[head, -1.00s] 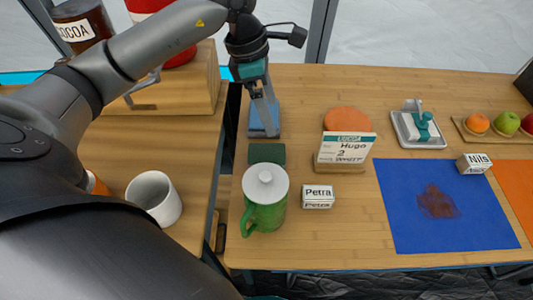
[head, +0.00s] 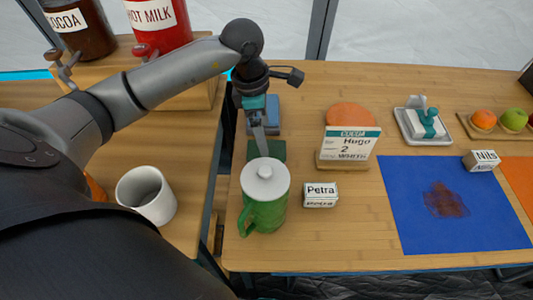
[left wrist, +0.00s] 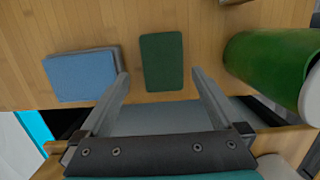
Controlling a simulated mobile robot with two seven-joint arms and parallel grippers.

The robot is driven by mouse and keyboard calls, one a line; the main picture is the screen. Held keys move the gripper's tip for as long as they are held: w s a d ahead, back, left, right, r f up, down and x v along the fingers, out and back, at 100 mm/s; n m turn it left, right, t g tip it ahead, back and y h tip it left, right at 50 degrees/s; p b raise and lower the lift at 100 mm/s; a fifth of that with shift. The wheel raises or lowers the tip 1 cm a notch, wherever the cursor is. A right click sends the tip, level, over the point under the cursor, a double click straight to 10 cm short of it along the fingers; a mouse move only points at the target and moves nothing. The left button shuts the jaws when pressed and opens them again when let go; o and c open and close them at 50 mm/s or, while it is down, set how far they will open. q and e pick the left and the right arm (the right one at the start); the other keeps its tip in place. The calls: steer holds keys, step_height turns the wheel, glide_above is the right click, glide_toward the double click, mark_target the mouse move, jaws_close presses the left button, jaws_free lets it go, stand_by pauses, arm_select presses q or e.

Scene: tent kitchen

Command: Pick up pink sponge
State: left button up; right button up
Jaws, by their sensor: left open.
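I see no clearly pink sponge in these views. A dark green flat block (head: 278,150) lies on the table behind the green jug; it also shows in the left wrist view (left wrist: 161,61). A blue block (head: 265,112) lies behind it and shows at the left in the left wrist view (left wrist: 80,75). My left gripper (head: 263,150) is open, with its fingers (left wrist: 160,76) on either side of the green block as seen from the wrist. Nothing is between the fingers in their grasp; their height above the table is unclear. My right gripper is not in view.
A green jug (head: 265,195) with a white lid stands just in front. A salmon-orange disc (head: 350,116) is partly behind a cocoa order card (head: 345,148). A Petra box (head: 320,195), a blue mat (head: 440,205) and a white cup (head: 147,193) are nearby.

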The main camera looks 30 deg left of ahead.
arm_select(q)
steer(key=shift+s+d+f+b, duration=0.15)
steer(key=shift+f+b, duration=0.25)
steer(key=shift+f, duration=0.6)
steer(key=shift+d+f+b, duration=0.1)
steer(key=shift+f+b, duration=0.25)
steer(key=shift+f, duration=1.25)
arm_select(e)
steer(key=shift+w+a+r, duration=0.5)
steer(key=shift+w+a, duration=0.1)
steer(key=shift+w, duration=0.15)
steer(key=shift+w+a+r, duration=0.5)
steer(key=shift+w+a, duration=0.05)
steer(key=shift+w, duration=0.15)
arm_select(q)
steer(key=c, duration=1.2)
steer(key=shift+o, duration=0.2)
steer(key=shift+r, duration=0.1)
